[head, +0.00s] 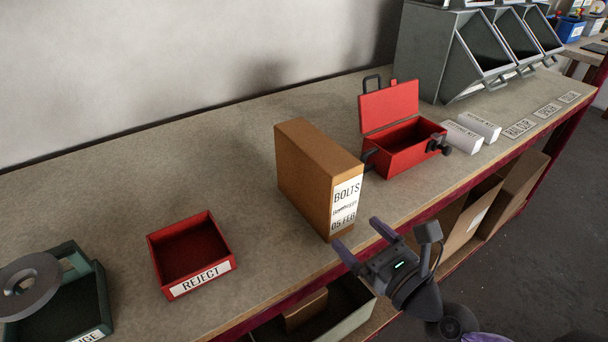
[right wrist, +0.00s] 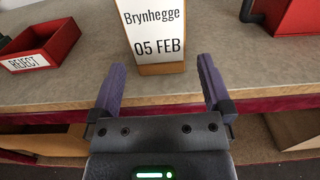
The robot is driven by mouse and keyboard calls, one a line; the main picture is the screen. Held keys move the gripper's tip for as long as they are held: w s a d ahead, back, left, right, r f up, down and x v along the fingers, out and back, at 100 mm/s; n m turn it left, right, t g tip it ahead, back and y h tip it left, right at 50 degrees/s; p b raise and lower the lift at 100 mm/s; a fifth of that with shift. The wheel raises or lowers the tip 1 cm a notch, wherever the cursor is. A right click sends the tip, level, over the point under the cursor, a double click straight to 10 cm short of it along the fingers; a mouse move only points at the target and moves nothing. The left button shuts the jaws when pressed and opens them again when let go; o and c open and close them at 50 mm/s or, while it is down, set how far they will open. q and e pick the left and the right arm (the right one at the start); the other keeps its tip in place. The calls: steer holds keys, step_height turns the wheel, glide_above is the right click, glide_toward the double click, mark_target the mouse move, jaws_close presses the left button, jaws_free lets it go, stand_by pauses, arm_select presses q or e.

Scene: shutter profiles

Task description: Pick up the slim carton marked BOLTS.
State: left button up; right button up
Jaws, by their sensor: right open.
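The slim brown carton (head: 305,175) stands upright on the bench near its front edge. Its white label reads BOLTS, Brynhegge, 05 FEB. In the right wrist view the lower part of the carton (right wrist: 155,45) stands ahead, centred between my fingers, with its top out of frame. My right gripper (head: 362,242) is open and empty, in front of the carton's labelled end. It also shows in the right wrist view (right wrist: 160,85), with its two purple fingers wide apart and short of the carton. My left gripper is not in view.
A red REJECT tray (head: 160,262) lies left of the carton. An open red toolbox (head: 410,160) stands to its right, with white boxes (head: 478,125) beyond. Grey bins (head: 440,60) stand at the back right.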

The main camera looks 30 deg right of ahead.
mark_target(314, 178)
steer(key=w+p, duration=0.1)
steer(key=w, duration=0.1)
steer(key=w+p, duration=0.1)
steer(key=w, duration=0.2)
steer(key=w+r+p, duration=0.1)
steer(key=w, duration=0.1)
steer(key=shift+w+a, duration=0.35)
steer(key=shift+a, duration=0.05)
steer(key=shift+w+f, duration=0.1)
steer(key=shift+w, duration=0.05)
steer(key=c, duration=0.7)
jaws_close()
